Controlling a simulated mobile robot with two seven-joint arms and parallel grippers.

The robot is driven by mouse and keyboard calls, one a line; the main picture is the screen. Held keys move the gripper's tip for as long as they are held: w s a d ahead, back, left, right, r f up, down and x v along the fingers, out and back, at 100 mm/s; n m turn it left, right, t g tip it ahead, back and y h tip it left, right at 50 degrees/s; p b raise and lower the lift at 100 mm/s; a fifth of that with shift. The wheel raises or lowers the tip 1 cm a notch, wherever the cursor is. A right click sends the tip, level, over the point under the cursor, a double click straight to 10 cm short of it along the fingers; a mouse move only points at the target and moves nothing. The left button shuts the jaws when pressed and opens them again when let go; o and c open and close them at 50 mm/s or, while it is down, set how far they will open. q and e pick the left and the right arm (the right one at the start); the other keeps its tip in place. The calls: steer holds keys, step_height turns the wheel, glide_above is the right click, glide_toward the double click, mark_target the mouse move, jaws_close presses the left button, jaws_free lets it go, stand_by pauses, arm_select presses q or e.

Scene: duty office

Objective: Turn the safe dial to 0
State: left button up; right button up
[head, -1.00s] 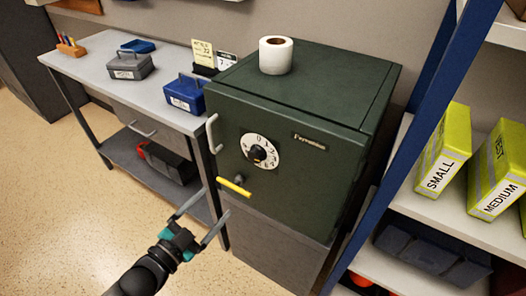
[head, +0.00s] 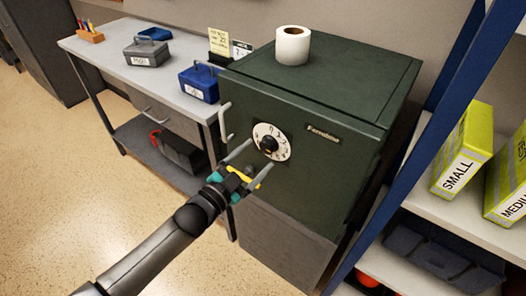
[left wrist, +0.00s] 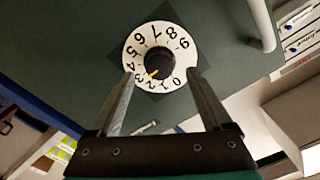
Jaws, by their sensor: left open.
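The dark green safe (head: 310,165) stands right of the desk. Its white numbered dial (head: 283,152) has a black centre knob (head: 268,144). In the left wrist view, the dial (left wrist: 136,50) and knob (left wrist: 160,60) lie ahead, between the finger lines. A yellow mark on the knob points roughly toward the 2; the 0 is at the dial's lower right there. My left gripper (head: 252,162) is open and empty, just in front of and below the dial in the head view. Its two fingers (left wrist: 160,76) also show in the left wrist view, seemingly apart from the knob. My right gripper is out of view.
A pale door handle (head: 225,121) is left of the dial. A paper roll (head: 292,46) stands on top. A blue-posted shelf (head: 420,130) is at right.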

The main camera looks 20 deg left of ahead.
mark_target(265, 149)
arm_select(q)
steer(key=shift+x, duration=1.8)
jaws_close()
